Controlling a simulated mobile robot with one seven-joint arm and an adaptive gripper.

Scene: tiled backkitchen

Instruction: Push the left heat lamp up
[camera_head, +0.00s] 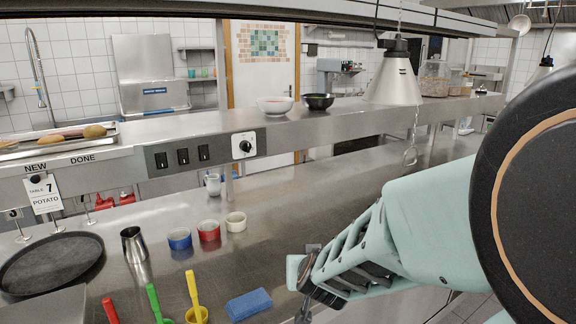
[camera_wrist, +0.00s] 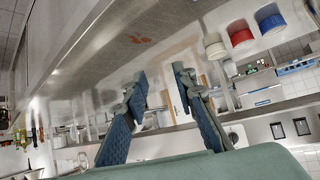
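The left heat lamp (camera_head: 393,82) is a silver cone shade with a dark cap, hanging on a cord above the steel shelf in the head view. A thin wire with a loop (camera_head: 410,155) hangs below its shade. My gripper (camera_head: 303,284) is low over the front of the counter, below and left of the lamp and well apart from it. In the wrist view its two fingers (camera_wrist: 160,78) stand apart with nothing between them. I cannot make out the lamp in the wrist view. A second heat lamp (camera_head: 543,68) shows partly at the far right, behind my arm.
The steel shelf (camera_head: 330,122) carries a white bowl (camera_head: 275,106) and a black bowl (camera_head: 318,102). The counter's middle is clear.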

